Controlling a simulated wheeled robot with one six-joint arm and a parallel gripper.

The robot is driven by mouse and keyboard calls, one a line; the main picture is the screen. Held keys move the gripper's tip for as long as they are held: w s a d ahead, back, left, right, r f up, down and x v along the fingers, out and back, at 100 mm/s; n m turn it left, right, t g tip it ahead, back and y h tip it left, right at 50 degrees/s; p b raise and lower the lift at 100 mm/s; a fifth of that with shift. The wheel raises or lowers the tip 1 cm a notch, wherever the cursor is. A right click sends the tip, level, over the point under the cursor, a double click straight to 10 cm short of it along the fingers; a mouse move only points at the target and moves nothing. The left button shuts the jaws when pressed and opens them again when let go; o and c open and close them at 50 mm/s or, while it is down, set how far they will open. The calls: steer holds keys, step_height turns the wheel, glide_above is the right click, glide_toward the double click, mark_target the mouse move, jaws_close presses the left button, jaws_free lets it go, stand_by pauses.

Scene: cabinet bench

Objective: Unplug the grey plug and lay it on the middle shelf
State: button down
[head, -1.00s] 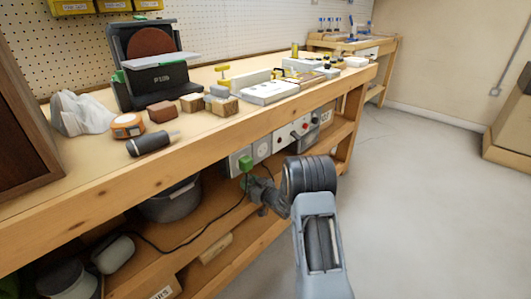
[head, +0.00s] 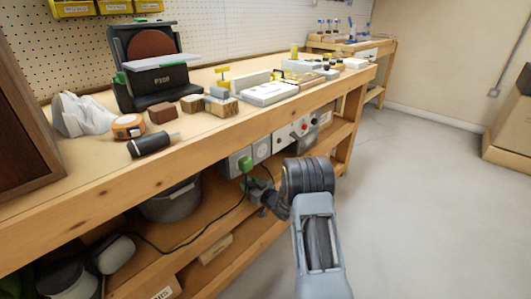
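My gripper (head: 257,188) is below the outlet strip on the bench's front edge, seen small and from behind. Whether its fingers are open or shut does not show. A green plug-like piece (head: 245,165) sits against the left end of the outlet strip (head: 261,150), just above and left of my gripper. I cannot make out a separate grey plug; it may be hidden by my gripper. A black cord (head: 190,245) runs from beside my gripper down and left along a shelf. The middle shelf (head: 245,236) is under the bench top, below my gripper.
A dark grey bucket (head: 172,203) and a grey container (head: 115,250) stand under the bench to the left. A wooden block (head: 215,247) lies on the shelf. The bench top holds a sander (head: 158,75), blocks and a tape measure (head: 128,126).

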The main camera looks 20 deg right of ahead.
steer(key=shift+s+d+f, duration=0.1)
steer(key=shift+s+f, duration=0.05)
steer(key=shift+f, duration=0.4)
steer(key=shift+s+f, duration=0.1)
steer(key=shift+f, duration=0.45)
steer(key=shift+c, duration=1)
jaws_free()
steer(key=shift+h, duration=0.3)
steer(key=shift+p+v, duration=0.3)
steer(key=shift+v, duration=1.05)
steer(key=r+p+v, duration=0.1)
steer(key=v, duration=0.8)
steer(key=shift+r, duration=0.25)
steer(key=shift+w+d, duration=0.1)
